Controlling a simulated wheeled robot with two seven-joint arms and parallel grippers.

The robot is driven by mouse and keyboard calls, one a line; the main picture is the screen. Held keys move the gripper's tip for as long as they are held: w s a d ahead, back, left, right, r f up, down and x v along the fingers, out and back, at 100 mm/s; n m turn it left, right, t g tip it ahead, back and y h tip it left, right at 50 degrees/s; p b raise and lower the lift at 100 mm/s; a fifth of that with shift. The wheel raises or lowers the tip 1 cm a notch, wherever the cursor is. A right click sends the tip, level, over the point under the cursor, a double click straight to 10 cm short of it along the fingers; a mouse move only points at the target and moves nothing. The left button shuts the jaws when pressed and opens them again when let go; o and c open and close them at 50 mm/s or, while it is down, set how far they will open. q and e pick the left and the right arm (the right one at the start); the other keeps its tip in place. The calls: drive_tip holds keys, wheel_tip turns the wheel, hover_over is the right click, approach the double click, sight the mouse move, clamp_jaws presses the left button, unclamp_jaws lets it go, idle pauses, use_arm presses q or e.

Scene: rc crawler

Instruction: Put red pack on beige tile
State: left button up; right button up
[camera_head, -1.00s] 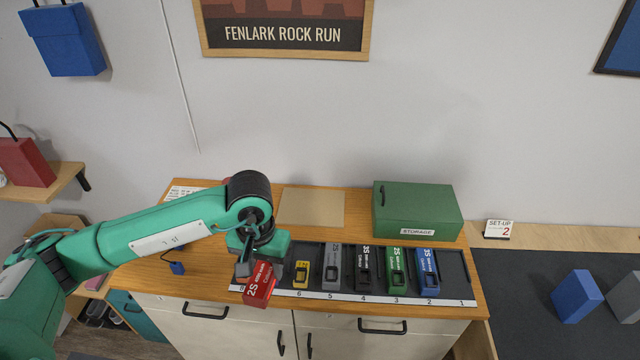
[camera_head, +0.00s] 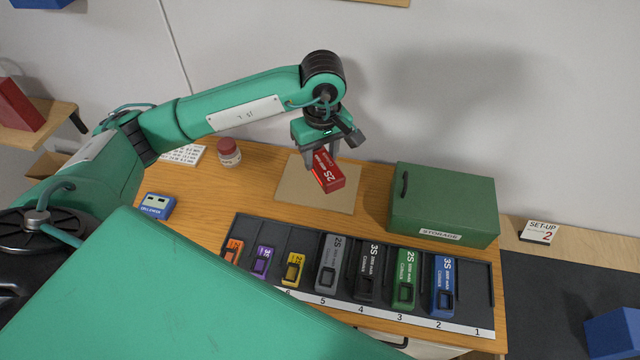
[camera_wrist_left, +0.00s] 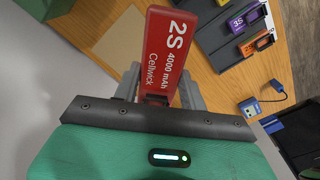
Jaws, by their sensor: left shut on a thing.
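The red pack (camera_head: 328,173), marked 2S, is held tilted in my left gripper (camera_head: 322,158). The gripper is shut on it. In the head view they are over the beige tile (camera_head: 300,190), toward its right part. The pack appears to be above the tile, though the exact gap is hard to tell. In the left wrist view the red pack (camera_wrist_left: 167,52) sticks out from the jaws, and part of the beige tile (camera_wrist_left: 122,38) shows beside it. My right gripper is not in view.
A black rack (camera_head: 376,310) with several coloured packs stands in front of the tile. The green storage box (camera_head: 443,205) is to the right. A red-lidded jar (camera_head: 229,153) and a blue cell checker (camera_head: 158,206) are to the left.

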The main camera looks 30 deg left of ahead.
use_arm(q)
drive_tip(key=w+a+r+n+b, duration=0.1)
drive_tip(key=w+a+n+b, duration=0.2)
drive_tip(key=n, duration=0.9)
drive_tip(key=w+a+r+n+b, duration=0.15)
drive_tip(key=w+n, duration=0.35)
drive_tip(key=n, duration=0.7)
wheel_tip(320, 180, down, 15)
drive_tip(key=p, duration=0.4)
drive_tip(key=shift+w+a, duration=0.15)
wheel_tip(320, 180, down, 5)
drive_tip(key=shift+r+p, duration=0.1)
drive_tip(key=shift+p, duration=0.85)
drive_tip(key=shift+f, duration=0.2)
drive_tip(key=o, duration=0.7)
drive_tip(key=shift+f, duration=0.1)
drive_tip(key=o, duration=0.5)
